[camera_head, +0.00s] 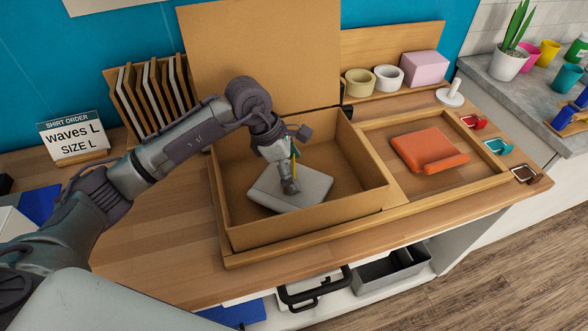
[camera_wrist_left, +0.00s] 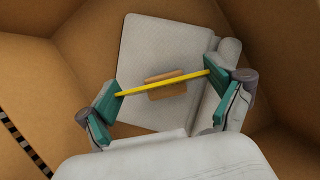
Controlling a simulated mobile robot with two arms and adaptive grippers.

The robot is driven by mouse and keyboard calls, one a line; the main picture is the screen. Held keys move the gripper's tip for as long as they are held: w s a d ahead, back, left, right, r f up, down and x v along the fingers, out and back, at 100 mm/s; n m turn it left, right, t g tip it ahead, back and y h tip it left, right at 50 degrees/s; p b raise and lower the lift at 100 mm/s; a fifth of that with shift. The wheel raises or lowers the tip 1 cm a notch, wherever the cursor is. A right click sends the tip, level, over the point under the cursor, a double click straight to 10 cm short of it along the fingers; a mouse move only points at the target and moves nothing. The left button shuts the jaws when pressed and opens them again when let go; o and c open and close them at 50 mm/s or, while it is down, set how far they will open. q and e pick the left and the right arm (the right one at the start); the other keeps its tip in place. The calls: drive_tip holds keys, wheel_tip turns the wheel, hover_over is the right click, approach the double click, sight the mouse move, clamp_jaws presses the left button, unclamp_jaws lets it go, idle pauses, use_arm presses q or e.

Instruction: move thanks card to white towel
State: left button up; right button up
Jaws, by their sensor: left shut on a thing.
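The white towel (camera_head: 262,189) is folded and lies in the open cardboard box (camera_head: 349,156). It also shows in the left wrist view (camera_wrist_left: 143,55), with a small brown patch on top. My left gripper (camera_head: 288,174) is inside the box above the towel. In the left wrist view its teal-padded fingers (camera_wrist_left: 163,84) are apart, one on each end of a thin yellow strip. This strip looks like the thanks card (camera_wrist_left: 150,86) seen edge-on; no writing shows. I cannot tell whether it touches the towel. My right gripper is not in view.
The box lid (camera_head: 264,50) stands upright behind. A wooden tray (camera_head: 372,134) with a folded orange towel (camera_head: 420,147) is at the right. An order sign (camera_head: 75,138) and upright dark boards (camera_head: 150,92) stand at the left. The front left tabletop is clear.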

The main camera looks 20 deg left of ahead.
use_arm(q)
drive_tip(key=o, duration=1.5)
drive_tip(key=shift+p+v, duration=2.1)
drive_tip(key=shift+v, duration=2.4)
drive_tip(key=shift+f, duration=0.1)
